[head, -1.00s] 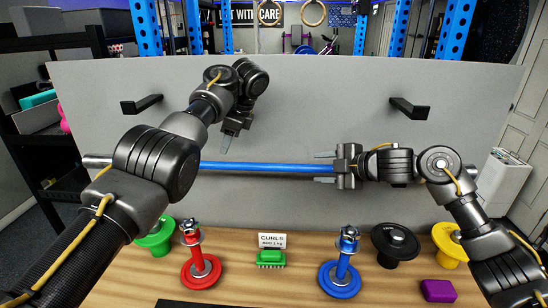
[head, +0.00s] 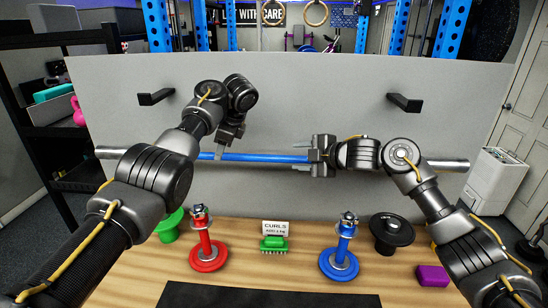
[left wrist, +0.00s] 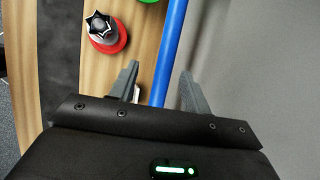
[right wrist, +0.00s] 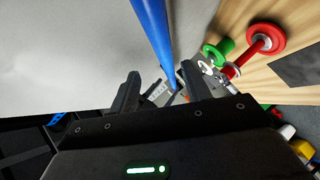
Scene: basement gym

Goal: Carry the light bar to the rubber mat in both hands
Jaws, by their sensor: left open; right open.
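The light bar, blue in the middle (head: 262,158) with silver ends, lies level across the front of the grey panel. My left gripper (head: 222,153) is open at the bar's left-middle part. In the left wrist view the blue bar (left wrist: 170,55) runs between its two spread fingers (left wrist: 158,92). My right gripper (head: 302,157) is open further right, with one finger above and one below the bar. In the right wrist view the bar (right wrist: 152,30) runs between its fingers (right wrist: 162,88). What supports the bar is hidden. The black rubber mat (head: 265,296) lies at the table's front edge, partly cut off.
Two empty black hooks (head: 155,97) (head: 404,103) stick out of the panel (head: 290,95) above the bar. Red (head: 208,254) and blue (head: 339,262) weight stands, a green brush (head: 273,244), a sign (head: 275,229) and a purple block (head: 432,276) stand on the table (head: 235,265).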

